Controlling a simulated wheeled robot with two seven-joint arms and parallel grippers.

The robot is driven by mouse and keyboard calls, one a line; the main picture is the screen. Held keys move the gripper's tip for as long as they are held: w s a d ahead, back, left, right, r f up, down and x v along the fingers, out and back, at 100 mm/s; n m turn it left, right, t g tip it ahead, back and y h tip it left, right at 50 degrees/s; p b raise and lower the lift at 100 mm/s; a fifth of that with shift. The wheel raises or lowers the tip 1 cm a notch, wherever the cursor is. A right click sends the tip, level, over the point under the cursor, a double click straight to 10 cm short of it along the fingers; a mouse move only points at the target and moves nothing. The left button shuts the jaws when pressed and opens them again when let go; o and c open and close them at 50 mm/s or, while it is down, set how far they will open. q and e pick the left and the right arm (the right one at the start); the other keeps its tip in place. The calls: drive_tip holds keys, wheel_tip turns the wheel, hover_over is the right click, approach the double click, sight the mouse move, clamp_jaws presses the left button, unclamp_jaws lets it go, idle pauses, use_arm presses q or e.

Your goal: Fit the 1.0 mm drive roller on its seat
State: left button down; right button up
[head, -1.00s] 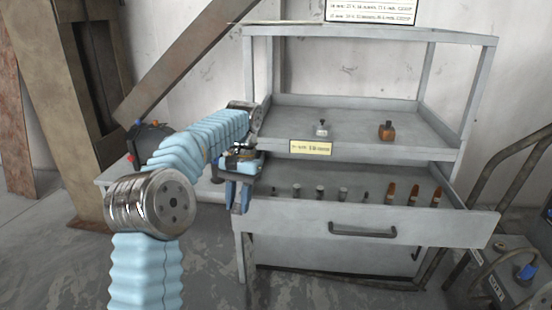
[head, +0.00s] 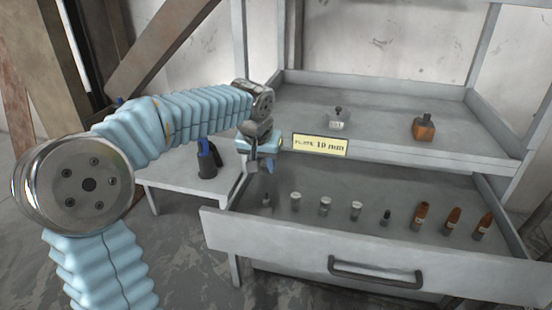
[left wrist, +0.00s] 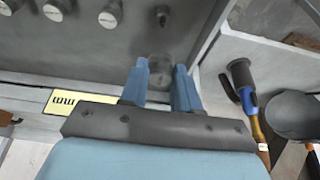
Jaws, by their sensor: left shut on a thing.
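My left gripper (head: 258,165) is above the left end of the open drawer (head: 300,232), in front of the upper shelf's left edge. Its blue fingers also show in the left wrist view (left wrist: 160,84), shut on a dim grey round piece (left wrist: 160,63); I cannot read which piece it is. In the drawer stand grey cylinders (head: 325,205), small dark-topped pieces (head: 386,217) and copper-tipped pieces (head: 452,222) in one row. The yellow label (head: 320,144) on the shelf edge ends in "mm". My right gripper is not in view.
The upper shelf (head: 385,150) holds a grey block with a dark knob (head: 338,120) and a brown block (head: 423,128), with bare space around them. A side table (head: 190,180) stands left of the drawer with a blue-and-black tool (head: 208,158). The drawer front has a handle (head: 375,272).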

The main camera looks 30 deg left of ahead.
sight(266, 200)
use_arm(q)
drive_tip(key=shift+w+f, duration=0.3)
drive_tip(key=shift+w, duration=0.1)
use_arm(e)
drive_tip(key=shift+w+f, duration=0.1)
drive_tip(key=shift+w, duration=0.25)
use_arm(q)
drive_tip(key=shift+r, duration=0.15)
drive_tip(key=shift+f+b, duration=3.5)
drive_tip(key=shift+f, duration=0.9)
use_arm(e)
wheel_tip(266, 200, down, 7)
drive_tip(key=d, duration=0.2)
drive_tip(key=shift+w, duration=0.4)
use_arm(q)
drive_tip(key=shift+s, duration=0.1)
drive_tip(key=c, duration=0.7)
unclamp_jaws()
drive_tip(key=shift+c, duration=0.2)
